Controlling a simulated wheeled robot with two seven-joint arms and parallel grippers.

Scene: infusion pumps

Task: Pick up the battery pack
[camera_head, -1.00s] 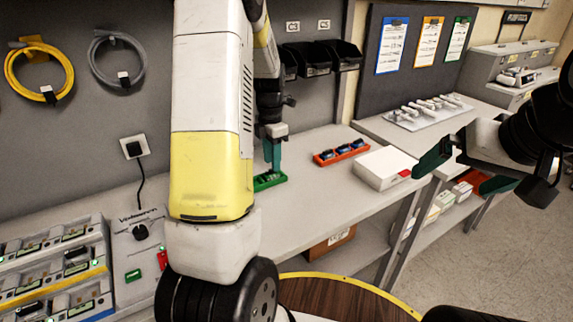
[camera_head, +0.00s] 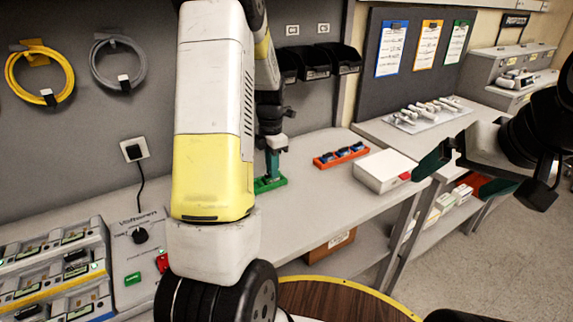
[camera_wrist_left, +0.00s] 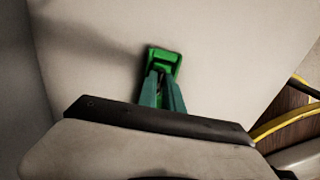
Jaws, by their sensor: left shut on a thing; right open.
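My left gripper (camera_head: 271,176) points down at the small green tray (camera_head: 262,186) on the bench, left of the orange tray. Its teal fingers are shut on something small. I take this for the battery pack, but the fingers mostly hide it. In the left wrist view, the fingers (camera_wrist_left: 161,80) meet at the green tray (camera_wrist_left: 165,60), and a small dark part shows between them. I cannot tell whether the held thing is clear of the tray floor. My right gripper (camera_head: 462,172) is open and empty, in front of the right-hand bench.
An orange tray (camera_head: 318,163) with several dark blue items and a white box (camera_head: 380,172) stand right of the green tray. A charger rack (camera_head: 55,275) stands at lower left. A round wooden table (camera_head: 345,300) is in front. The bench around the green tray is clear.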

